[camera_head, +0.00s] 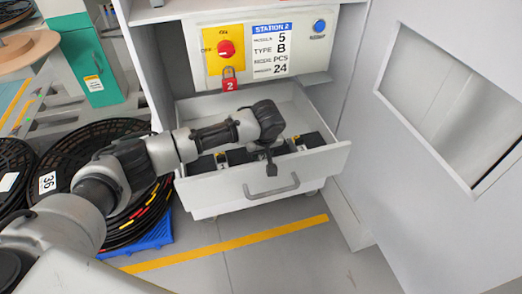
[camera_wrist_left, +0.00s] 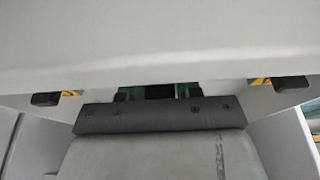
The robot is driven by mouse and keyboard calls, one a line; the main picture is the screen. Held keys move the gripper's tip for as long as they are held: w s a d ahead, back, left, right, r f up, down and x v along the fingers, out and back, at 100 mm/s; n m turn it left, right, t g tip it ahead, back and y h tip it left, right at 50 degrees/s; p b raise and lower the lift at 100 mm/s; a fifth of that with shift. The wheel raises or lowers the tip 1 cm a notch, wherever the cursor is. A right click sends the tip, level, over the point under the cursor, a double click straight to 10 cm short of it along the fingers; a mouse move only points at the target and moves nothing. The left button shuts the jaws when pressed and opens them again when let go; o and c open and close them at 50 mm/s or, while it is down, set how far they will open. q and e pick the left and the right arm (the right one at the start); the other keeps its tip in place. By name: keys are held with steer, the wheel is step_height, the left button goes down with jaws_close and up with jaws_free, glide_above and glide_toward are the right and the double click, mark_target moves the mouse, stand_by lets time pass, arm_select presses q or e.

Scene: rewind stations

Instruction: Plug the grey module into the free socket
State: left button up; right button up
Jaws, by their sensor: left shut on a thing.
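My left gripper (camera_head: 270,168) points down at the front of an open white drawer (camera_head: 225,191). Its dark fingertips overlap the drawer's front wall, just above the handle (camera_head: 272,190). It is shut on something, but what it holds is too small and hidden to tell. In the left wrist view, a grey body with a dark bar hides most of the fingers (camera_wrist_left: 160,92); black shows between them. Several dark modules (camera_head: 208,165) with pale labels stand in the drawer. I cannot pick out a grey module or a free socket. My right gripper is not in view.
Above the drawer is a Station 2 panel (camera_head: 309,67) with a red knob and a red padlock (camera_head: 230,84). An open white door (camera_head: 420,180) stands at the right. Black reels (camera_head: 75,160) stand at the left. The floor in front is clear.

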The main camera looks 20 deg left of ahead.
arm_select(q)
steer(key=shift+f, duration=0.1)
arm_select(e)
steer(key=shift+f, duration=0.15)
arm_select(q)
steer(key=o, duration=1)
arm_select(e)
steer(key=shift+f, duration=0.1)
arm_select(q)
steer(key=shift+r, duration=0.3)
steer(key=p+v, duration=0.2)
steer(key=v, duration=0.9)
steer(key=shift+s+r+p, duration=0.15)
steer(key=shift+r+p, duration=0.2)
steer(key=shift+p, duration=0.05)
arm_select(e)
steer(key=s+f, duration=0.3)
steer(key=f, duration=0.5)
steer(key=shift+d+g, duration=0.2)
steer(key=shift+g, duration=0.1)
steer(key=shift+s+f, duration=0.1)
